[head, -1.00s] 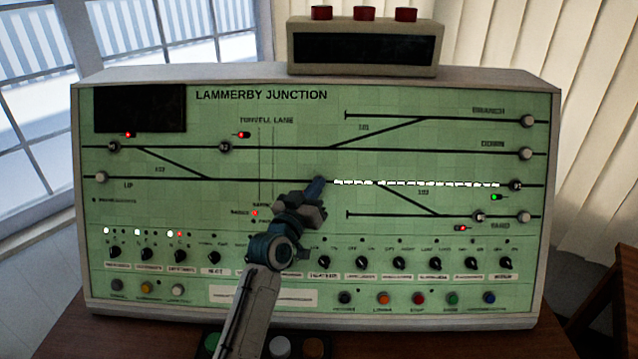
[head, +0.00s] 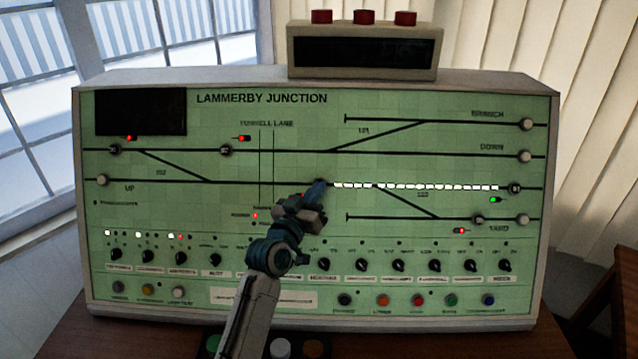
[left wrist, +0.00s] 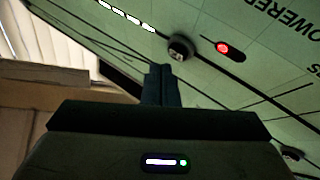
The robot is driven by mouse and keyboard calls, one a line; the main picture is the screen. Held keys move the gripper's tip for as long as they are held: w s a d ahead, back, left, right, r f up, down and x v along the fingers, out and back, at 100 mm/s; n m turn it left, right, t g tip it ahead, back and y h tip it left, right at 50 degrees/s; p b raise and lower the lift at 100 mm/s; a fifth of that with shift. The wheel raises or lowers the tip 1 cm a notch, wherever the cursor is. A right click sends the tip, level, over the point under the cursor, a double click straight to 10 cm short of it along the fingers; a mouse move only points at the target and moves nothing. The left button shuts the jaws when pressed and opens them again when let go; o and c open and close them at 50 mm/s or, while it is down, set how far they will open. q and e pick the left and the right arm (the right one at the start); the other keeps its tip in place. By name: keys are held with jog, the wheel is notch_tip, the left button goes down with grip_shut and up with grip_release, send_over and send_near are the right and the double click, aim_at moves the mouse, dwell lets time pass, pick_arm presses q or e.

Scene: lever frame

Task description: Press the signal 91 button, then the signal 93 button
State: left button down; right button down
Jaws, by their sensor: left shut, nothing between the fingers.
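The green Lammerby Junction panel (head: 230,232) carries round buttons on its track lines; their numbers are too small to read. My left gripper (head: 317,190) is shut and empty, its fingertips at a dark button (head: 321,182) at the left end of a white-lit track stretch. In the left wrist view my shut fingers (left wrist: 163,86) point up just below a dark round button (left wrist: 180,47), with a red lamp beside it. I cannot tell whether they touch. Another dark button (head: 515,187) stands at the lit stretch's right end. My right gripper is not in view.
A row of black knobs (head: 398,265) and coloured buttons (head: 417,300) lines the lower panel. A box with red buttons (head: 364,50) stands on top. A green button (head: 212,344) and others sit in front. The space before the panel's right side is clear.

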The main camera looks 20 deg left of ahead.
pick_arm(q)
jog(key=s, duration=0.1)
jog(key=s+r+p, duration=0.1)
jog(key=s+d+r+p, duration=0.1)
jog(key=s, duration=0.1)
jog(key=shift+s+d+r, duration=0.1)
jog(key=shift+r, duration=0.05)
dwell(0.4)
dwell(0.5)
